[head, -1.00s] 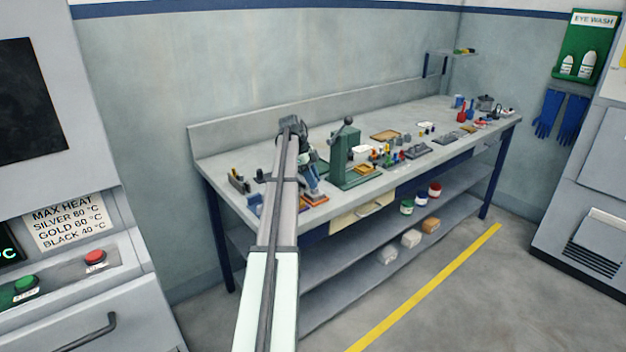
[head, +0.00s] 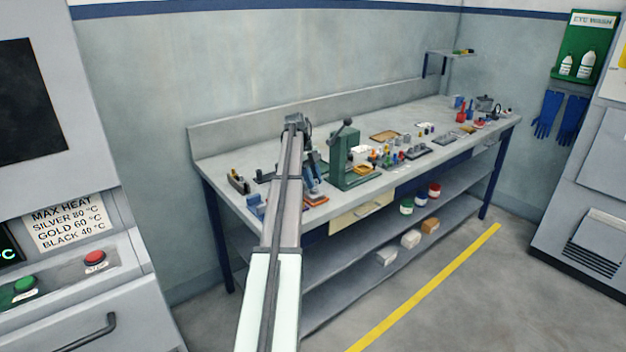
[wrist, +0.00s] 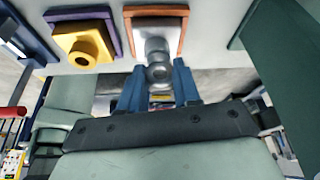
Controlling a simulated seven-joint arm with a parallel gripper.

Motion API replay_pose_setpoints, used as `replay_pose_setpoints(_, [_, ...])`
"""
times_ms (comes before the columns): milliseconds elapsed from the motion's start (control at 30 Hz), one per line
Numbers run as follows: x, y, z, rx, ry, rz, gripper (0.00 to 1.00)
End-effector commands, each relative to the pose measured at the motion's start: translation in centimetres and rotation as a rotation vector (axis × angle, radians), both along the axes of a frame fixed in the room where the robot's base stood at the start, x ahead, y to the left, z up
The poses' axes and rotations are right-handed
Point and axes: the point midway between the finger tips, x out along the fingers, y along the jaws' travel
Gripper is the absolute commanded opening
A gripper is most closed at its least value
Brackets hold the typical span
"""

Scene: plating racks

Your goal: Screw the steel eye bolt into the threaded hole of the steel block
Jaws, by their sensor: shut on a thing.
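My gripper (wrist: 158,80) has blue fingers that are closed around a grey steel piece, the eye bolt (wrist: 158,71), in the wrist view. The eye bolt is in line with the grey steel block (wrist: 154,22), which sits on an orange-rimmed pad. The bolt's lower end overlaps the block in this view, so I cannot tell whether its thread is in the hole. In the head view my gripper (head: 313,168) is over the left part of the bench, above an orange-edged pad (head: 316,199). The bolt and hole are too small or hidden there.
A yellow block with a round boss (wrist: 82,47) sits on a neighbouring pad in the wrist view. A green press-like stand (head: 346,160) rises close to the right of my gripper. Several small tools and parts cover the bench (head: 230,160) farther right.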

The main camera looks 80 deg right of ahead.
Motion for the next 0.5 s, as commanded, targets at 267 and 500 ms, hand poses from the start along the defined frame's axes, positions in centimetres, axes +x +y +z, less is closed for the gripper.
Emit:
replay_pose_setpoints(267, [0.02, 0.13, -0.28, 0.002, -0.003, 0.003, 0.43])
replay_pose_setpoints(500, [0.01, 0.05, -0.15, 0.001, -0.002, 0.004, 0.62])
